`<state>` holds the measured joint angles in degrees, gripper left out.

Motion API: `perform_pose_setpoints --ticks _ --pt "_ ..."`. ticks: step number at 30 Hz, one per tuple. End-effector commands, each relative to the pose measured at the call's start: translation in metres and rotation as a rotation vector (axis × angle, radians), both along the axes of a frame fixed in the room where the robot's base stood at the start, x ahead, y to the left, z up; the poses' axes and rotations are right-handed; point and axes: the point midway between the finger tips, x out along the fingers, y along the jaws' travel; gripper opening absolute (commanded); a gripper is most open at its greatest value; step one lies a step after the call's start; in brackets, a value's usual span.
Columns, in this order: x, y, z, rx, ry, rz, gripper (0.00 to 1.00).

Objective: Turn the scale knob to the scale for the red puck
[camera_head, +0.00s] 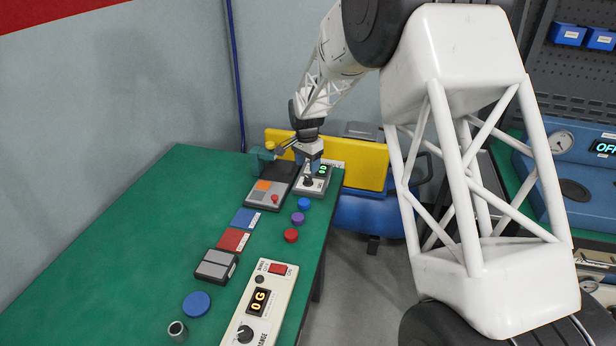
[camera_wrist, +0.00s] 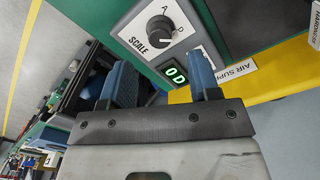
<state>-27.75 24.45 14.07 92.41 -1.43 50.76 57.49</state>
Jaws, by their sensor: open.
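The scale unit (camera_head: 312,184) is a grey box at the far right corner of the green bench. In the wrist view its dark round scale knob (camera_wrist: 160,31) sits on a panel marked SCALE, with letters A and D visible. Its green display (camera_wrist: 175,75) appears to read "0 D". My gripper (camera_wrist: 162,72) is open and empty, its two blue fingers apart. In the head view my gripper (camera_head: 312,165) is over the unit, close to the knob. The knob lies just beyond the fingertips, not between them. The red puck (camera_head: 290,236) rests on the bench nearer the camera.
A blue puck (camera_head: 304,204) and purple puck (camera_head: 298,218) lie between the unit and the red puck. A grey device (camera_head: 268,193) stands left of the unit. A yellow panel (camera_head: 362,165) stands behind. A control box (camera_head: 262,300) reading "0G" is nearer. The bench's left side is clear.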

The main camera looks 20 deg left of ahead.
Motion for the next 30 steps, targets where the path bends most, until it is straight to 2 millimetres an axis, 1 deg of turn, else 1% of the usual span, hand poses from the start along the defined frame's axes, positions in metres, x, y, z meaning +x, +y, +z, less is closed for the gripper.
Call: perform_pose_setpoints --ticks 3,12,18,26,29,30 --pt "-0.001 -0.001 -0.016 -0.001 0.002 0.000 0.56" --pt "-0.001 -0.002 -0.048 0.000 0.001 0.000 0.56" --pt "-0.001 -0.002 -0.055 0.000 0.000 0.000 0.56" --pt "-0.001 -0.002 -0.056 0.000 0.000 0.000 0.56" --pt "-0.001 -0.002 -0.056 0.000 0.000 0.000 0.42" --pt "-0.001 -0.002 -0.056 0.000 0.000 0.000 0.36"
